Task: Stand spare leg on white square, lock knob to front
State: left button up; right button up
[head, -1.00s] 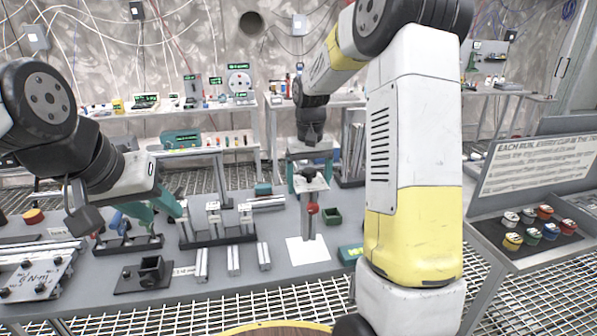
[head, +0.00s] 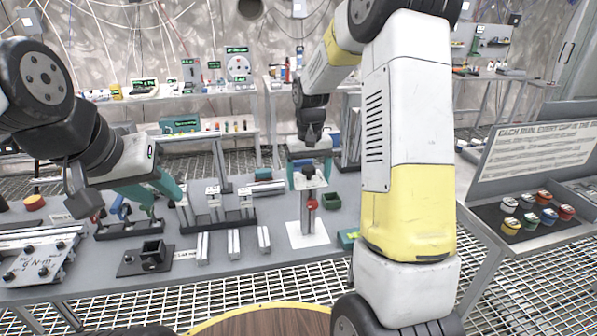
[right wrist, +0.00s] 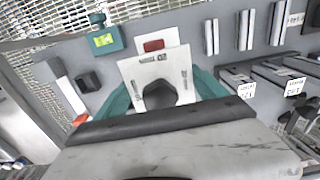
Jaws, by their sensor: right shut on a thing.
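The spare leg (head: 306,215) is a grey upright post with a pale top plate, standing over the white square (head: 318,238). Its foot appears to meet the square. The red lock knob (head: 312,204) shows on the post's near side, slightly right. My right gripper (head: 308,172) is shut on the leg's top from above. In the right wrist view the leg's top plate (right wrist: 134,72) sits between the teal fingers, with the red knob (right wrist: 153,45) beyond it; the plate hides most of the post. My left gripper (head: 150,192) has its teal fingers apart, empty, over the left of the bench.
A side table with coloured caps (head: 530,218) stands at right.

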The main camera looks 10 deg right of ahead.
aim_at(309, 167)
jog(key=shift+f, duration=0.45)
jog(key=o, duration=2)
notch_tip(309, 167, up, 8)
jog(key=shift+f, duration=0.1)
